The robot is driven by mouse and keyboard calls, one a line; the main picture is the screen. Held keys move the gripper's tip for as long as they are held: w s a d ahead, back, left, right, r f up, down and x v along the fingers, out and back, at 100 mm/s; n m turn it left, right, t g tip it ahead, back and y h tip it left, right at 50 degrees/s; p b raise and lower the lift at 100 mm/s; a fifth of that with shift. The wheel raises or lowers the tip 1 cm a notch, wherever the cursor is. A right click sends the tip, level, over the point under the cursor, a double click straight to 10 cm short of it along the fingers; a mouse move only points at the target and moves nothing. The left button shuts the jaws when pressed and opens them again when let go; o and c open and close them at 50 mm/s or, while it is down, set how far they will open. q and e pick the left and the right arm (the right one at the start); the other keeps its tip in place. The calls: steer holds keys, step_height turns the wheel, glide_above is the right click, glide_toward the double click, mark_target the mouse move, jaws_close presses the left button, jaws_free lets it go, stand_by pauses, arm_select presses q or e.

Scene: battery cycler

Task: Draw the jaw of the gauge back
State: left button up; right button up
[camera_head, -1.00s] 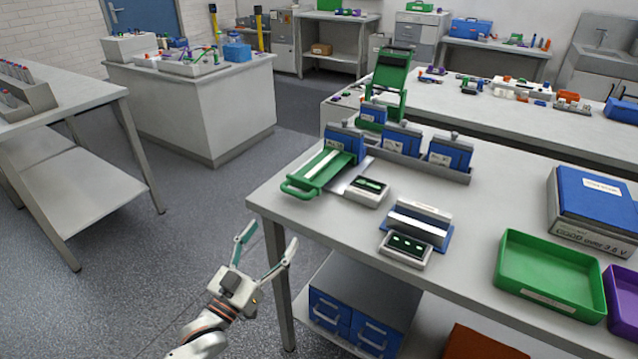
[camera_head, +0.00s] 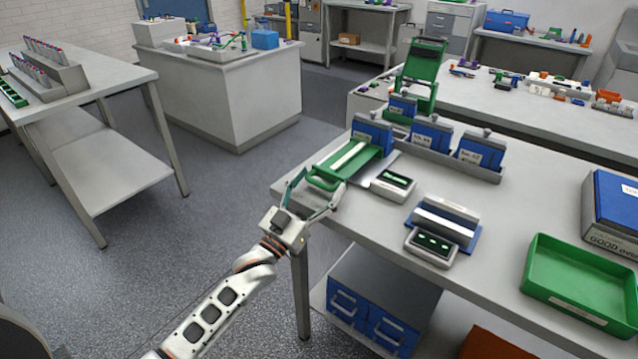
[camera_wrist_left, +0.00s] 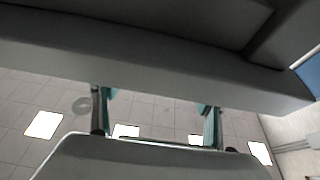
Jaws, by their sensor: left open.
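A green sliding jaw (camera_head: 347,160) with a pale strip along it and a loop handle at its near end lies at the table's left edge. It appears to be the gauge's jaw, and a blue labelled block (camera_head: 371,136) stands at its far end. My left gripper (camera_head: 318,190) is open at the handle, its teal fingers on either side of the handle end. I cannot tell whether they touch it. In the left wrist view the two fingers (camera_wrist_left: 158,112) are spread apart, below a broad grey surface. My right gripper is not in view.
A small display box (camera_head: 393,184) sits right of the jaw. A grey and blue block (camera_head: 443,221) with a second display box (camera_head: 432,246) is nearer. A green tray (camera_head: 580,282) lies at right. Blue drawers (camera_head: 365,322) stand under the table (camera_head: 490,262). Floor is open at left.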

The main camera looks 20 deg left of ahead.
mark_target(310, 204)
arm_select(q)
steer(key=c, duration=1.4)
steer(key=shift+o, duration=0.2)
steer(key=shift+s+a+r+p, duration=0.1)
steer(key=shift+s+a+p, duration=0.3)
steer(key=shift+s, duration=0.3)
steer(key=shift+s+a+p, duration=0.15)
steer(key=shift+s+p, duration=0.35)
steer(key=shift+s, duration=0.2)
steer(key=shift+o, duration=0.2)
steer(key=shift+s+a, duration=0.1)
steer(key=shift+s, duration=0.25)
steer(key=shift+f, duration=0.25)
steer(key=shift+c, duration=0.2)
